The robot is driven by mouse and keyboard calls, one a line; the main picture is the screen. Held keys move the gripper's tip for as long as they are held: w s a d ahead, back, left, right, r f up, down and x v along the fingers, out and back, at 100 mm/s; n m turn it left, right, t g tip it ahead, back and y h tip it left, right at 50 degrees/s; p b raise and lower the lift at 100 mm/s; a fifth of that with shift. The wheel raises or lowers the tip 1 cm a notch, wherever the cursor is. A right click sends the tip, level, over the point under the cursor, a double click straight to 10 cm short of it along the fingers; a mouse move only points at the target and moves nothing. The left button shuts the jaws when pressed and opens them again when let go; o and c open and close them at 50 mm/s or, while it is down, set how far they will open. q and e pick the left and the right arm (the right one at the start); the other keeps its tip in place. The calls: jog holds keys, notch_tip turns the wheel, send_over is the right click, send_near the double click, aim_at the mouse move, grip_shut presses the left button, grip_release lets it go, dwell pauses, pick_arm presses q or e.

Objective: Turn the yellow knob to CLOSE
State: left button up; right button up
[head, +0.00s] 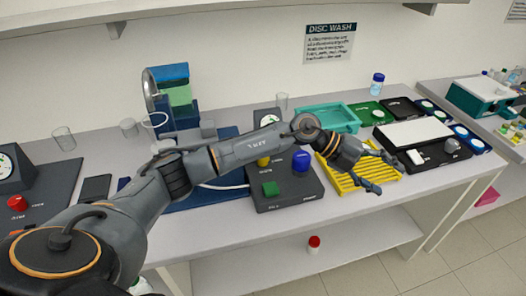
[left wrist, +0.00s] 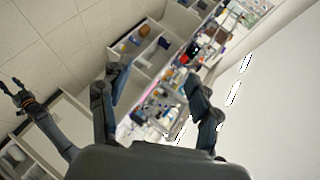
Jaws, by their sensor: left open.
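The yellow knob (head: 263,161) is small and sits at the back of a dark control box (head: 290,195). My left forearm crosses just above and behind it in the head view and partly crowds it. My left gripper (head: 379,171) is open and empty, well to the right of the yellow knob, over the yellow slotted rack. Its fingers also show in the left wrist view (left wrist: 160,92). A gripper at the left of that view (left wrist: 20,95), apparently my right, is small and unclear.
The yellow rack (head: 343,182) lies under my left gripper. A teal tray (head: 327,119) and a white-topped box (head: 413,133) stand behind and right. A red knob (head: 17,202) is on a dark unit at far left. A red-capped bottle (head: 314,244) stands on the lower shelf.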

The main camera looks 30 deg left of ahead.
pick_arm(q)
jog(key=w+a+y, duration=0.1)
jog(key=a+y, duration=0.1)
jog(key=a, duration=0.4)
jog(key=w+a+n+g+y, duration=0.1)
jog(key=a+y, duration=0.2)
jog(key=a, duration=0.4)
jog(key=w+a+f+y, duration=0.1)
jog(key=a+y, duration=0.2)
jog(key=a, duration=0.4)
jog(key=shift+w+f+g, duration=0.1)
jog(key=shift+w+g, duration=0.1)
jog(key=shift+g, duration=0.2)
jog(key=s+a+r+n+g+y, duration=0.1)
jog(key=a+r+n+y, duration=0.15)
jog(key=a, duration=0.45)
jog(key=s+a+r+n+g+y, duration=0.1)
jog(key=s+a+r+y, duration=0.15)
jog(key=a, duration=0.45)
jog(key=f+p, duration=0.1)
jog(key=f, duration=0.3)
jog(key=f+p, duration=0.1)
jog(key=f, duration=0.3)
jog(key=w+f+p, duration=0.1)
jog(key=f+p, duration=0.1)
jog(key=f, duration=0.2)
jog(key=shift+a+f, duration=0.1)
jog(key=shift+f, duration=0.9)
jog(key=c, duration=1.1)
